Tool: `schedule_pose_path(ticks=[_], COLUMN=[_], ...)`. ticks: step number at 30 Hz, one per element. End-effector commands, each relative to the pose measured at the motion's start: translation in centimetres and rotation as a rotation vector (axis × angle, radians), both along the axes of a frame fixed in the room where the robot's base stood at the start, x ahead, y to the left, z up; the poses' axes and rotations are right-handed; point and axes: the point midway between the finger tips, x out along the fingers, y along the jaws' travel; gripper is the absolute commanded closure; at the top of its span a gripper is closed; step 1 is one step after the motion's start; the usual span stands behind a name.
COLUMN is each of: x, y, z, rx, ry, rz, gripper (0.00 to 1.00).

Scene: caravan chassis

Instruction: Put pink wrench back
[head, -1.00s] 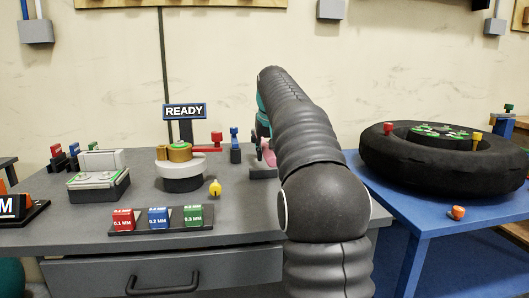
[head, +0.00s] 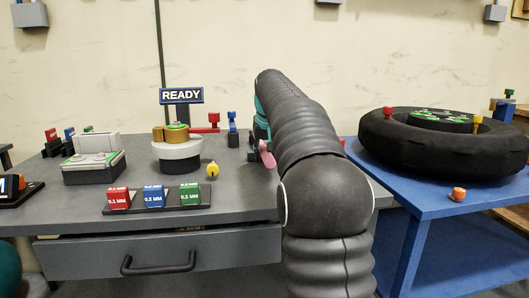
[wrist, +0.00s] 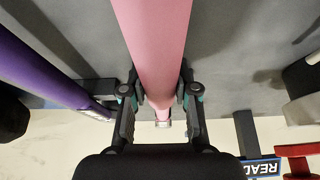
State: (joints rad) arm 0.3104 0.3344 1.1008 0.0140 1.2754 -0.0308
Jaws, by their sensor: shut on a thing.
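The pink wrench (wrist: 153,45) runs down the middle of the wrist view, between the two fingers of my gripper (wrist: 160,92), which is shut on its handle. Its far metal end shows beyond the fingers. In the head view, a small part of the pink wrench (head: 267,155) shows just left of my arm, over the right part of the grey workbench (head: 240,205). My arm hides most of the gripper there. A purple-handled tool (wrist: 45,65) lies left of the wrench in the wrist view, apart from it.
On the bench stand a READY sign (head: 181,96), a round white fixture (head: 178,152), a block rack (head: 155,207) and a yellow knob (head: 212,171). A blue table (head: 425,200) with a black tyre (head: 390,145) is at right.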

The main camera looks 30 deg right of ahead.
Motion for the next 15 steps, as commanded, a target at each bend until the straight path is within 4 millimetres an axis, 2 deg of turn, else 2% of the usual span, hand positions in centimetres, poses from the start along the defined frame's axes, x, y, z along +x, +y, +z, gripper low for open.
schedule_pose_path(ticks=[12, 13, 15], x=[0.0, 0.0, 0.0], y=[0.0, 0.0, 0.0], z=[-0.15, -0.15, -0.17], rx=[-0.001, -0.001, -0.001], ry=[-0.004, -0.004, -0.003], rz=[0.0, 0.0, 0.0], gripper=[1.0, 0.66, 0.49])
